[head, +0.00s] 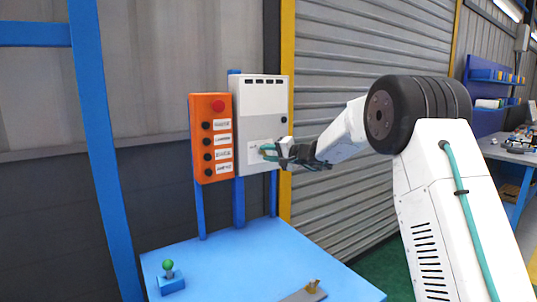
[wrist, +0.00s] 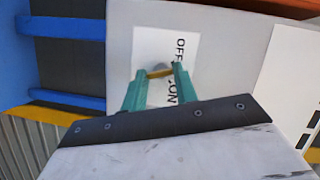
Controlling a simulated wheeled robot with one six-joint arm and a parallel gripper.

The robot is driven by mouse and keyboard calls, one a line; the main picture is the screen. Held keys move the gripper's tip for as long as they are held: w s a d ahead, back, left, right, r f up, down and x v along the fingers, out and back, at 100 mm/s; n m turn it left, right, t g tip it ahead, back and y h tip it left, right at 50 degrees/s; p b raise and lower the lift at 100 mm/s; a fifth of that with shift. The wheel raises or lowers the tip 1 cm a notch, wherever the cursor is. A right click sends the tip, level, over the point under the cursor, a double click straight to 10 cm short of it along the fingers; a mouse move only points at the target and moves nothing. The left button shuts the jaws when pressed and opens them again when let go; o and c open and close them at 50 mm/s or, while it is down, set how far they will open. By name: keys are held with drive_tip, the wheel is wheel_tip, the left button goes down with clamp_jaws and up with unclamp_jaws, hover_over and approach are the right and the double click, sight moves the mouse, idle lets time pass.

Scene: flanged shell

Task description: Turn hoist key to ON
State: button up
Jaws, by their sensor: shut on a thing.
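The hoist key is a small brass piece (wrist: 159,73) in a round grey lock on a white label (wrist: 192,42) marked OFF and ON. In the wrist view, OFF is at the upper right of the key and ON is lower, partly behind a finger. My gripper (wrist: 157,79) has its green fingertips shut on the key. In the head view my gripper (head: 266,151) reaches the front of the pale grey cabinet (head: 259,100), and its fingers hide the key there. I cannot tell which mark the key points to.
An orange control box (head: 210,105) with a red button and several black knobs hangs just left of the cabinet. A blue table (head: 235,258) stands below, with a green-knobbed switch (head: 169,278) and a grey plate with a brass piece (head: 308,292). A blue post (head: 97,150) stands at left.

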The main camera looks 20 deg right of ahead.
drive_tip(key=m+t, duration=0.1)
drive_tip(key=m, duration=0.3)
drive_tip(key=m+t+y, duration=0.1)
drive_tip(key=m, duration=0.3)
drive_tip(key=f+m+t, duration=0.1)
drive_tip(key=m+t, duration=0.1)
drive_tip(key=m, duration=0.2)
drive_tip(key=shift+m+y, duration=0.3)
drive_tip(key=shift+m, duration=0.1)
drive_tip(key=shift+t, duration=0.3)
drive_tip(key=o, duration=1)
drive_tip(key=shift+s, duration=0.1)
drive_tip(key=shift+v, duration=3.85)
